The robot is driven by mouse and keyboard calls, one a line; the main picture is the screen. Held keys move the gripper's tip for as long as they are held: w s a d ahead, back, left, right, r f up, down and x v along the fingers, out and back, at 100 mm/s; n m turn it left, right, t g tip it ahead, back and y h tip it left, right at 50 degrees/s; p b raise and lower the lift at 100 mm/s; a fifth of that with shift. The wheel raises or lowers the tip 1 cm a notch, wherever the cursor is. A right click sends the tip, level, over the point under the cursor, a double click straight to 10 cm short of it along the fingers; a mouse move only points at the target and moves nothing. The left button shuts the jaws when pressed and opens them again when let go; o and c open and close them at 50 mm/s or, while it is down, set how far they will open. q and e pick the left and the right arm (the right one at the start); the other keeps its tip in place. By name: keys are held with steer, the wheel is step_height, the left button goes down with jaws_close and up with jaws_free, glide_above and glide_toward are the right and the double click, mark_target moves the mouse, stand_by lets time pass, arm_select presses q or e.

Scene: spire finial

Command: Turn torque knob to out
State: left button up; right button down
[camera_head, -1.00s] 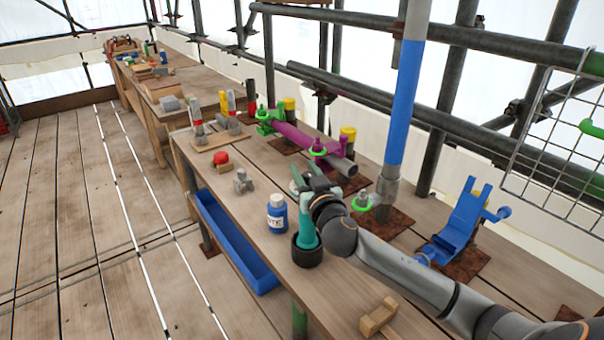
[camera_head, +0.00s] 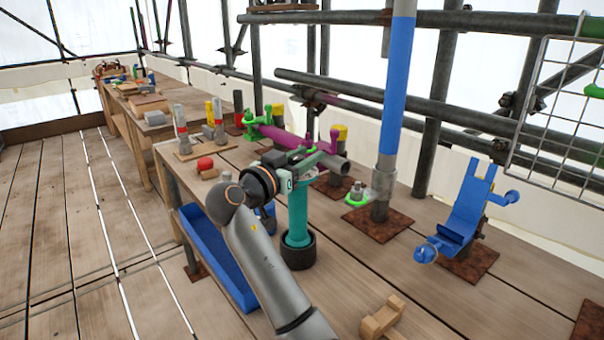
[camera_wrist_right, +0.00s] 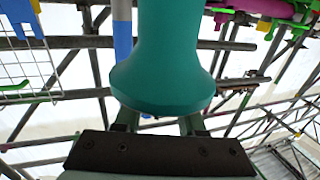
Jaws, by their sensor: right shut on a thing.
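A teal upright tool (camera_head: 298,212) stands in a black round holder (camera_head: 298,254) on the wooden bench. My right gripper (camera_head: 306,163) is at its top, the arm coming up from below. In the right wrist view, the flared teal end (camera_wrist_right: 165,92) lies between my right gripper's fingers (camera_wrist_right: 158,124), and the gripper is shut on it. I cannot make out a separate torque knob or any marking on the tool. My left gripper is not in view.
A blue bottle (camera_head: 268,212) is partly hidden behind my forearm. A blue-banded pole (camera_head: 397,90) and a blue cradle (camera_head: 469,212) stand to the right. A wooden block (camera_head: 382,318) lies at the front. Purple pipe (camera_head: 285,137) is behind.

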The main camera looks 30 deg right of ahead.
steer(key=m+g, duration=0.1)
steer(key=g+b, duration=0.1)
steer(key=shift+s+f+m+g+h, duration=0.15)
steer(key=shift+m+g+h, duration=0.15)
steer(key=shift+m+h, duration=0.1)
steer(key=shift+s+d+m+g+b, duration=0.1)
steer(key=shift+s+m+g+b, duration=0.1)
steer(key=shift+m+g+b, duration=0.7)
steer(key=shift+s+m+g, duration=0.15)
steer(key=shift+m+g, duration=0.15)
steer(key=shift+g, duration=0.7)
steer(key=shift+s+r+m+g, duration=0.1)
steer(key=shift+r+m+g, duration=0.15)
steer(key=shift+g, duration=0.25)
steer(key=shift+m+g, duration=0.35)
steer(key=shift+g, duration=0.05)
steer(key=c, duration=0.7)
jaws_free()
steer(key=shift+s, duration=0.1)
steer(key=shift+c, duration=0.2)
steer(key=shift+o, duration=1.2)
steer(key=w+a, duration=0.1)
steer(key=a, duration=1.1)
steer(key=shift+a+b, duration=0.2)
steer(key=shift+b, duration=0.1)
